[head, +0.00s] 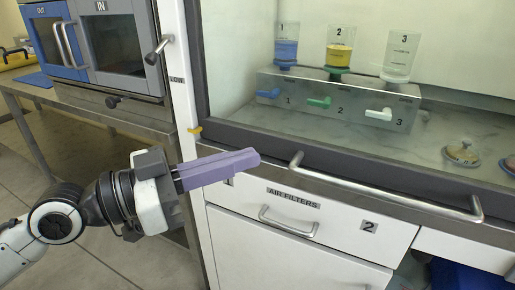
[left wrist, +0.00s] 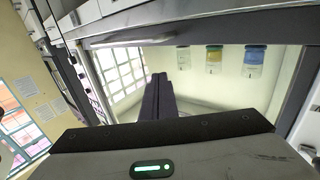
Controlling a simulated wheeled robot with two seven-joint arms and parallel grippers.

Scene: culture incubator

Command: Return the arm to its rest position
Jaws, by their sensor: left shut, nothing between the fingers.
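My left gripper (head: 250,158) comes in from the left in the head view. Its purple fingers are pressed together and hold nothing. They point right, in front of the cabinet's front frame, above the air-filter drawer (head: 311,217). In the left wrist view the shut fingers (left wrist: 158,84) stand up in the middle, with the cabinet's pale interior behind them. My right gripper is in neither view.
A steel handle bar (head: 385,190) runs along the cabinet's front edge, right of my fingers. Inside stand bottles of blue (head: 286,50), yellow (head: 339,55) and clear liquid (head: 398,62) on a dispenser block (head: 335,98). The IN/OUT hatch unit (head: 100,45) stands at upper left.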

